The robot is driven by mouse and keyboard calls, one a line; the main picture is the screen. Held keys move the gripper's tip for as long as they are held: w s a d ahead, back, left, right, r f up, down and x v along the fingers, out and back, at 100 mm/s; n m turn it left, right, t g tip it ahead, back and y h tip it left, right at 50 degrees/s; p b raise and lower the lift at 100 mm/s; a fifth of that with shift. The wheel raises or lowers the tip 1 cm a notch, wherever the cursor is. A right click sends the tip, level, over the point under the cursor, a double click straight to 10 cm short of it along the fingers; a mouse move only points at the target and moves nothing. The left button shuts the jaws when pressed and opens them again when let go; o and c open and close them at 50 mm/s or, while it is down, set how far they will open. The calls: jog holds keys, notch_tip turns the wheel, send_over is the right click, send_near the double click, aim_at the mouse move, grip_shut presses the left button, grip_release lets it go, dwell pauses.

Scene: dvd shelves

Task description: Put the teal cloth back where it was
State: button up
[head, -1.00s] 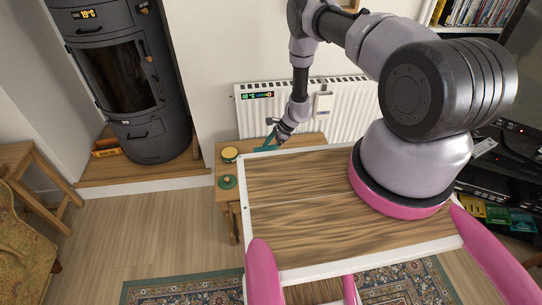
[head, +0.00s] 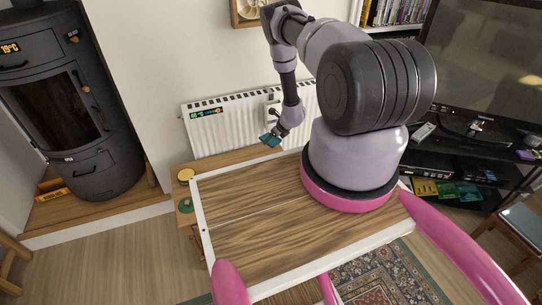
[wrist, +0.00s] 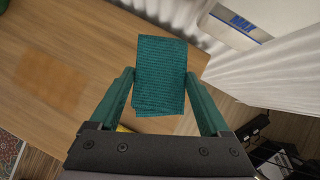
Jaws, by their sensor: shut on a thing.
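The teal cloth (wrist: 160,72) is a folded rectangle between the two fingers of my gripper (wrist: 160,88) in the wrist view. My gripper is shut on it and holds it above a wooden bench top. In the head view the teal cloth (head: 269,140) shows small at the end of my gripper (head: 275,136), in front of the white radiator. Part of the cloth's near edge is hidden by my gripper.
A wooden bench (head: 232,159) stands under the radiator (head: 215,131). A yellow-topped tin (head: 186,175) and a green lidded item (head: 185,205) sit at its left end. A black stove (head: 75,125) stands at the left. TV shelves (head: 460,165) are at the right.

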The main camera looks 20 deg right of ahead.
notch_tip(320, 180, down, 9)
jog(key=shift+f, duration=0.15)
jog(key=shift+s+f, duration=0.1)
dwell(0.3)
jog(key=o, duration=1.3)
jog(key=shift+s+d+r, duration=0.1)
jog(key=shift+r, duration=0.35)
jog(key=v, duration=1.1)
jog(key=shift+s+r, duration=0.1)
jog(key=shift+r, duration=0.05)
